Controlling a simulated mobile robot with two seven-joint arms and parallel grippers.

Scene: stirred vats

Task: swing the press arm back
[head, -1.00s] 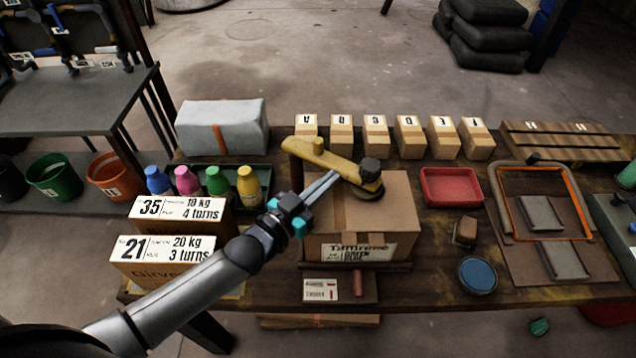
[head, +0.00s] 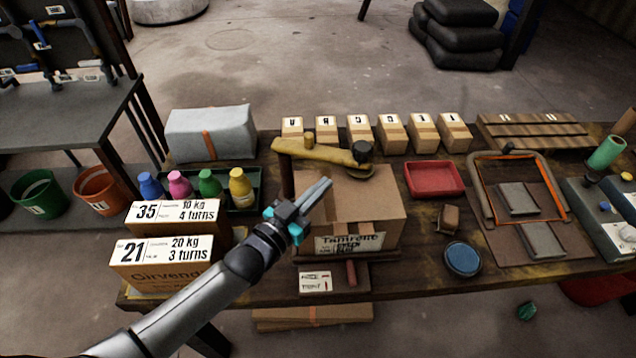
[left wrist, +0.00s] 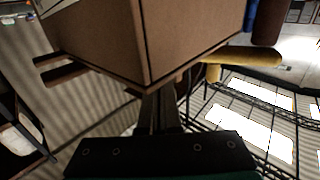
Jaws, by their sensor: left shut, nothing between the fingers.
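The press arm (head: 318,152) is a yellow bar on a dark post. It runs rightward along the back of a cardboard box (head: 376,200), with a black knob and a round pad at its free end. The pad is over the box's back edge; I cannot tell if it touches. My left gripper (head: 326,184) is shut and empty, above the box's top and just in front of the bar, seemingly apart from it. In the left wrist view the fingers (left wrist: 158,108) point toward the box (left wrist: 190,38), with the yellow bar (left wrist: 250,57) to the right. My right gripper is not in view.
Labelled cartons (head: 165,250) and several coloured bottles (head: 210,184) stand left of the press. Small lettered boxes (head: 358,133) line the back edge. A red tray (head: 435,180), a blue round dish (head: 462,259) and an orange-edged frame (head: 520,190) lie to the right.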

